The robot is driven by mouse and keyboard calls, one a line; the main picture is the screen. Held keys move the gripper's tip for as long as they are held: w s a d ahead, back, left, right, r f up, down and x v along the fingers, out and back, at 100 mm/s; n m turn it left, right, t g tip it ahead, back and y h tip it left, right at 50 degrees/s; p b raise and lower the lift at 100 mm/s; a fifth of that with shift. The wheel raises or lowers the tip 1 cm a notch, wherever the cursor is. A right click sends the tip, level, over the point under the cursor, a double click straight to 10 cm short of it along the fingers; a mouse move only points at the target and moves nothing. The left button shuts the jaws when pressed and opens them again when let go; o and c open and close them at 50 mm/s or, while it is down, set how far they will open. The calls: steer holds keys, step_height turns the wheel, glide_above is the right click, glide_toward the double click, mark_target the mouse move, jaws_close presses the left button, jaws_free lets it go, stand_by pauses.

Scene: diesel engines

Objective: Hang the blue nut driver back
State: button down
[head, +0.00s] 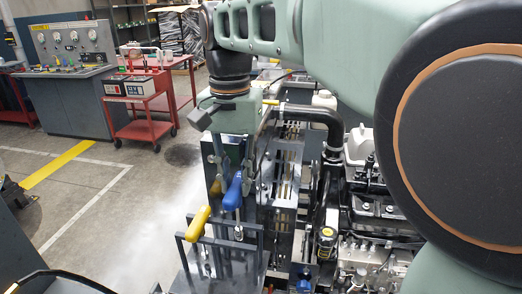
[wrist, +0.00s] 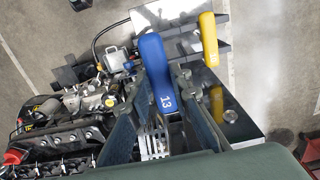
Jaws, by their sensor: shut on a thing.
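The blue nut driver (head: 233,191) is in my gripper (head: 232,178), its handle between the two fingers and its shaft pointing down. In the wrist view the blue handle (wrist: 157,68), marked 13, lies between the fingers of my gripper (wrist: 160,85). A dark metal rack (head: 254,243) stands just below and in front of it. A yellow-handled driver (head: 198,224) is at the rack's left side, and its handle also shows in the wrist view (wrist: 209,40). I cannot tell whether the blue driver's shaft touches the rack.
A second yellow handle (wrist: 217,103) shows close to my right finger. A diesel engine (head: 380,220) with black pipes stands right of the rack. A red cart (head: 140,110) and a grey control console (head: 75,80) are at the back left. The floor on the left is clear.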

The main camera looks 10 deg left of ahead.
mark_target(239, 227)
step_height(239, 227, down, 4)
steer(key=b, duration=0.3)
steer(key=shift+r, duration=0.2)
steer(key=shift+f+b, duration=1.8)
steer(key=shift+f, duration=1.95)
steer(key=c, duration=1.3)
jaws_free()
steer(key=shift+r, duration=0.1)
steer(key=shift+r+p, duration=1.5)
steer(key=shift+r, duration=0.2)
